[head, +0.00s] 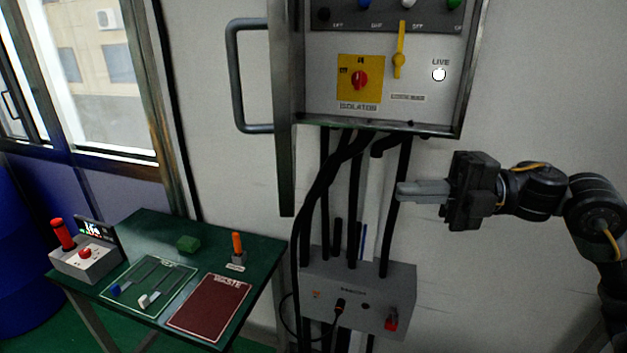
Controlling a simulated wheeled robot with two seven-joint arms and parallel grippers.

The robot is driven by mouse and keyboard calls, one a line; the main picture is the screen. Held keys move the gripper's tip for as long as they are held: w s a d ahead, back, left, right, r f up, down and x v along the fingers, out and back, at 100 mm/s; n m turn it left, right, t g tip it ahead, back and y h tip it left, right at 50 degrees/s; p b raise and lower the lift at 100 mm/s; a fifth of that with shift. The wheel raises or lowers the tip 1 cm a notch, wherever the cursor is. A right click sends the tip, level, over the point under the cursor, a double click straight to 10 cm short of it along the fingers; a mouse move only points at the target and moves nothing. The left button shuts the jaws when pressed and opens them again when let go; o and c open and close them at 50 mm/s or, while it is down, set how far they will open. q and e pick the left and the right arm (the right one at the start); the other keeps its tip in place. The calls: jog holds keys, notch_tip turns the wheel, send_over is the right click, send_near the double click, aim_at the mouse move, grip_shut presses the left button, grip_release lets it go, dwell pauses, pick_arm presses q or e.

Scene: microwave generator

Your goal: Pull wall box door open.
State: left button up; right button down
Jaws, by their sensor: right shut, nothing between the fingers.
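The wall box (425,118) is mounted on the white wall, with its inside in plain sight. Its grey door (284,130) stands swung out at the left side of the box, seen nearly edge-on. The door's grey bar handle (235,75) sticks out to the left from the door's outer face. My right gripper (400,190) is below the box, right of the door and apart from both. Its fingers point left, shut and empty. My left gripper is out of view.
Inside the box are a red isolator knob (360,80) and a yellow lever (400,60). Black cables run down to a grey lower box (360,290). A green table (262,262) with a joystick box (85,258) stands at lower left.

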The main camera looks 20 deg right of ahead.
jog(key=p+x, duration=0.7)
jog(key=x, duration=0.6)
jog(key=shift+s+a+p, duration=0.3)
jog(key=shift+a+p, duration=0.05)
jog(key=shift+a, duration=0.15)
